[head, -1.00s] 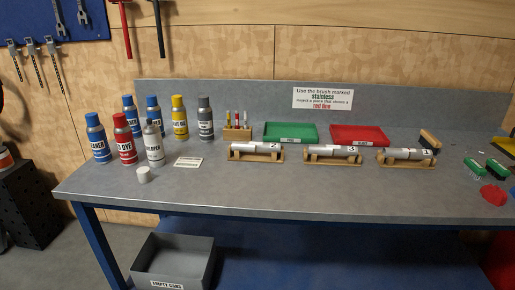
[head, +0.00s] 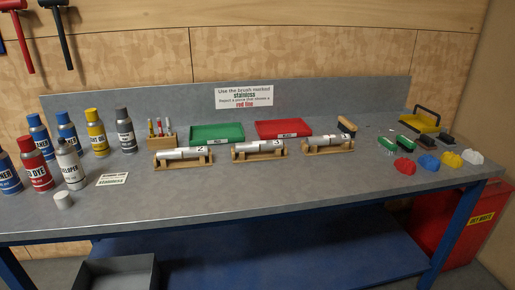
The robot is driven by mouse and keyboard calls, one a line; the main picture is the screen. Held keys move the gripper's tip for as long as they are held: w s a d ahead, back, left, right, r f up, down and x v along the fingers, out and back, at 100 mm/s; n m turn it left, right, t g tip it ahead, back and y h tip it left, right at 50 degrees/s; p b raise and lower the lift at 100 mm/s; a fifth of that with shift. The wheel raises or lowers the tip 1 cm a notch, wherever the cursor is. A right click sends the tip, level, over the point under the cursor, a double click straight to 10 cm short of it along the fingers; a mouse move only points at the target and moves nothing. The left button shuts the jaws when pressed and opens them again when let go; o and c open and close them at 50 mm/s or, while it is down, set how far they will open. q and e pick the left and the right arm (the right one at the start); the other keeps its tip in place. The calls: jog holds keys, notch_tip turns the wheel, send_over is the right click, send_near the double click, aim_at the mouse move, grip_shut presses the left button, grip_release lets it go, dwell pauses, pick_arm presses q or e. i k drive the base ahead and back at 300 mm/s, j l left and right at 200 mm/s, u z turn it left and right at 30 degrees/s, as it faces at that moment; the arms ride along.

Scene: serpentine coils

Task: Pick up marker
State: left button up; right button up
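Several markers (head: 159,126) stand upright in a small wooden holder (head: 161,139) at the back left of the grey workbench (head: 230,195). They show red, white and yellowish parts and are too small to tell apart well. The holder stands just right of a dark grey spray can and left of the green tray. Neither of my grippers is in the head view.
Spray cans (head: 68,163) crowd the left. Numbered metal cylinders (head: 183,154) lie on wooden cradles in front of a green tray (head: 217,134) and a red tray (head: 283,129). Brushes and coloured lumps (head: 428,164) lie right. The bench front is mostly clear.

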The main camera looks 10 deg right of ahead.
aim_at(159, 121)
jog(key=i+j, duration=0.65)
jog(key=i, duration=0.3)
jog(key=i+j, duration=0.35)
jog(key=i+z, duration=0.1)
jog(key=z, duration=1.5)
